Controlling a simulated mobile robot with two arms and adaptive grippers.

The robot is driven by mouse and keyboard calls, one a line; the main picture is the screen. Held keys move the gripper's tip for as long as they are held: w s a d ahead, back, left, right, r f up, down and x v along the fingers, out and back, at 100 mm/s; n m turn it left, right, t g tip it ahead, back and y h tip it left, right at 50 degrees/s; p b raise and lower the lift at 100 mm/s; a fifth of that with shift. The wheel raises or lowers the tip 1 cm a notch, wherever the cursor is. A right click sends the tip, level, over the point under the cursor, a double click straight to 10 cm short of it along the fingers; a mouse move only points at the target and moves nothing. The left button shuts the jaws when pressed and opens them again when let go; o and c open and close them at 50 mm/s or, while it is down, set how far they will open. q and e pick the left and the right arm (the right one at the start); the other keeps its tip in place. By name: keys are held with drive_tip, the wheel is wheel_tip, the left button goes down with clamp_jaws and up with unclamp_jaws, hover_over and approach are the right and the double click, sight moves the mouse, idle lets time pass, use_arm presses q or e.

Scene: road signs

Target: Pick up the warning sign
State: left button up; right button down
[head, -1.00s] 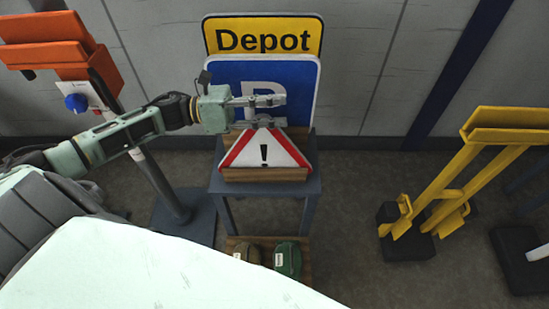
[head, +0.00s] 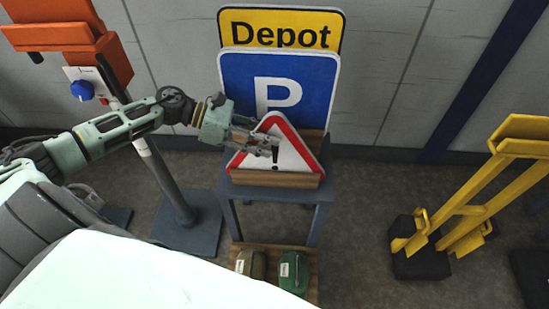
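The warning sign (head: 297,155), a white triangle with a red border and a black exclamation mark, stands in a wooden holder (head: 275,180) on a small grey table (head: 318,195). My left gripper (head: 262,140) reaches in from the left at the sign's upper left edge. One finger crosses the front of the sign's face and covers part of the mark. The other finger is partly hidden near the sign's edge. I cannot tell whether the fingers press on the sign. My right gripper is out of view.
Behind the warning sign stand a blue P sign (head: 315,75) and a yellow Depot sign (head: 325,20). An orange barrier post (head: 165,180) is at left, a yellow stand (head: 465,205) at right. Green and brown bags (head: 293,272) lie on a low wooden shelf (head: 310,265).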

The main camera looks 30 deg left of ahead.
sight(300, 148)
use_arm(q)
drive_tip(key=x, duration=0.4)
drive_tip(key=shift+d, duration=0.1)
drive_tip(key=shift+c, duration=0.4)
clamp_jaws()
drive_tip(key=shift+w+r, duration=0.15)
drive_tip(key=shift+r, duration=0.05)
